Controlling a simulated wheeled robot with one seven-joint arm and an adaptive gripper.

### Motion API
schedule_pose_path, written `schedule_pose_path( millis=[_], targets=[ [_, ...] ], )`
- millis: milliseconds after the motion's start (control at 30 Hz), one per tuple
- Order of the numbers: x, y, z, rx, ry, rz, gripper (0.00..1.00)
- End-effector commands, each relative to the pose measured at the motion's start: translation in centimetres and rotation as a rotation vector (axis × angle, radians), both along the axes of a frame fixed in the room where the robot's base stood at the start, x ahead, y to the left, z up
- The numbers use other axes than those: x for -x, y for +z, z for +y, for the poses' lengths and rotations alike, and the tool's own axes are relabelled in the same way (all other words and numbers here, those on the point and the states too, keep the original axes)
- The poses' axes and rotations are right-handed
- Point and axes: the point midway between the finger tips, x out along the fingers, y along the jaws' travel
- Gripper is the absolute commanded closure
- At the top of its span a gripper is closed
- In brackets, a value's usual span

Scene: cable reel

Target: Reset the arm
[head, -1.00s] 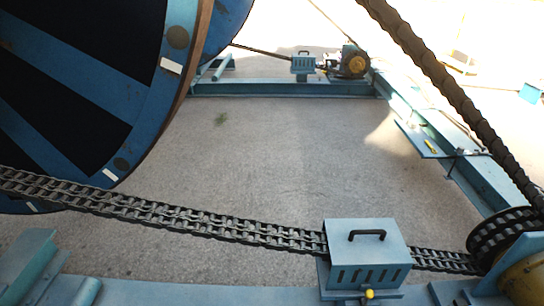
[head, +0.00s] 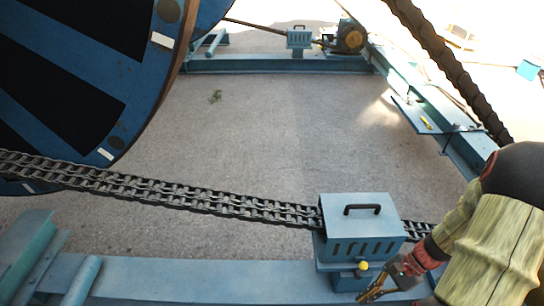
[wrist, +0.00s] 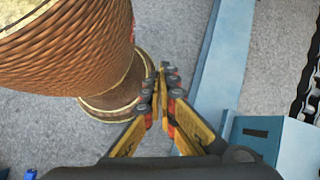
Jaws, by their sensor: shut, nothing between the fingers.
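My gripper (head: 372,291) is at the lower right of the head view, low beside the blue chain-guard box (head: 360,228). The box has a black handle on top and a yellow knob (head: 363,265) on its front. In the wrist view my gripper (wrist: 162,70) is shut, with its yellow fingers together and nothing between them. My arm comes in from the right edge of the head view and hides the chain's right end and the sprocket area. In the wrist view the fingers point past a brown ribbed cylinder (wrist: 75,45), apart from it as far as I can tell.
A blue cable reel (head: 130,65) fills the upper left. A chain (head: 180,194) runs from it into the box, and another chain (head: 445,55) crosses the upper right. A blue beam (head: 220,275) runs along the front. Bare concrete floor (head: 260,140) lies between the frame beams.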

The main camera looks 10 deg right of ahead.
Motion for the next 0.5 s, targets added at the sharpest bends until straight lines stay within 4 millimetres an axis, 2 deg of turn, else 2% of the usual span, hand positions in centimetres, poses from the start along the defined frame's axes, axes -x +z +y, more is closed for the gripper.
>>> schedule_pose_path(
  millis=[33,100,333,500],
  targets=[
    [-0.3,1.8,0.2,0.055,0.085,-0.033,1.0],
    [-0.5,3.8,0.5,0.126,0.199,-0.076,1.0],
    [-1.2,10.5,2.2,0.349,0.545,-0.214,1.0],
    [-1.7,15.3,4.1,0.508,0.761,-0.323,1.0]
  ],
)
